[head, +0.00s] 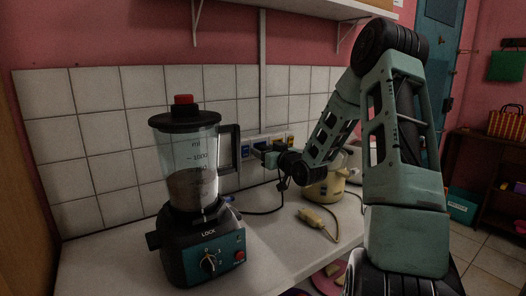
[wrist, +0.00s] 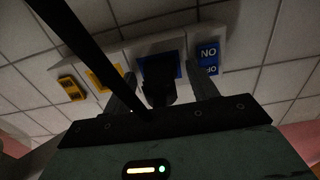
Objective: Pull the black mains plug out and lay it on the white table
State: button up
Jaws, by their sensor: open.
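The black mains plug (wrist: 158,88) sits in the blue-framed socket (wrist: 178,67) of the wall socket strip. In the wrist view it lies between the two spread fingers of my gripper (wrist: 157,78), which is open. Whether a finger touches the plug cannot be told. In the head view my gripper (head: 268,155) is at the wall sockets and hides the plug. A dark cable (wrist: 85,45) crosses the wrist view from upper left. The white table (head: 270,240) runs below the sockets along the tiled wall.
A blender (head: 192,190) stands on the table left of my gripper. A yellow appliance (head: 325,187) stands behind my arm, and a yellow corded object (head: 318,219) lies in front of it. A "NO" label (wrist: 208,53) and a yellow-framed socket (wrist: 105,77) flank the plug.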

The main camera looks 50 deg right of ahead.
dwell(0.3)
grip_shut()
jog(key=v, duration=0.6)
dwell(1.1)
jog(key=shift+d, duration=0.1)
